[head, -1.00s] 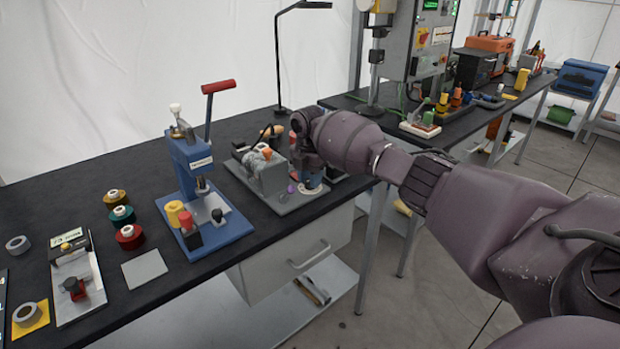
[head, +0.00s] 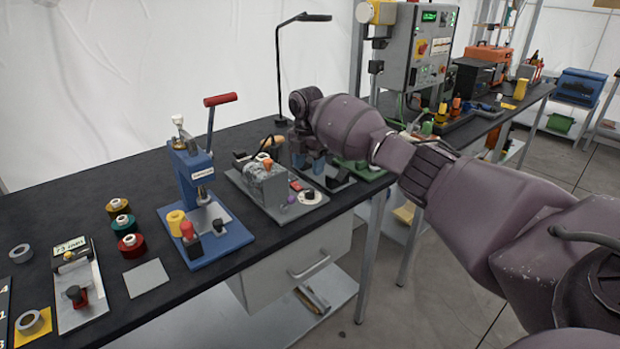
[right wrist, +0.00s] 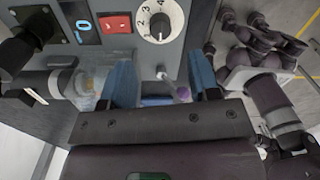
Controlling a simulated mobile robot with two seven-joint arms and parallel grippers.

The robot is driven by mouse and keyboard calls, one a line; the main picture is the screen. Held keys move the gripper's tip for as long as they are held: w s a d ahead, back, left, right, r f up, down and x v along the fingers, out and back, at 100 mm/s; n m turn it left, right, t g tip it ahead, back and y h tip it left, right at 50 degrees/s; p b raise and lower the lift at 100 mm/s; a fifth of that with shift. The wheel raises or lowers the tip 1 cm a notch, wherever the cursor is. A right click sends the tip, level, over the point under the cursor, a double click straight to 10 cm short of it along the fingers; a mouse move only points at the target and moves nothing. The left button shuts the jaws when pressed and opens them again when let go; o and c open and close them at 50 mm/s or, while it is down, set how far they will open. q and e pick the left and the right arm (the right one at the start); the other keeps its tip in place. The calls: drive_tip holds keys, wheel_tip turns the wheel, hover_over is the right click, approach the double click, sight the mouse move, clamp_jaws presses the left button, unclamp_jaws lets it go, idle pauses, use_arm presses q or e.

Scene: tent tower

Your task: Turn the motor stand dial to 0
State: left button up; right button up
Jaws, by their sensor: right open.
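The motor stand (head: 262,184) is a grey unit on the dark bench. Its white dial (head: 310,197) with a black knob sits at the front right corner and is uncovered. In the right wrist view the dial (right wrist: 158,20) shows numbers along its left and top; a light mark shows low on the knob, but I cannot tell the exact setting. My right gripper (head: 308,161) is open, above and behind the dial, apart from it. In the wrist view its blue fingers (right wrist: 163,82) stand below the dial with a purple-tipped lever (right wrist: 180,92) between them in the picture. My left gripper is out of view.
A red switch (right wrist: 115,23) and a small lit display (right wrist: 82,27) sit left of the dial. A blue press (head: 205,225) with a red-handled lever stands left of the stand. A green-based device (head: 358,170) stands close on the right. A lamp (head: 280,80) rises behind.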

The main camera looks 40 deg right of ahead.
drive_tip(key=shift+r, duration=1.6)
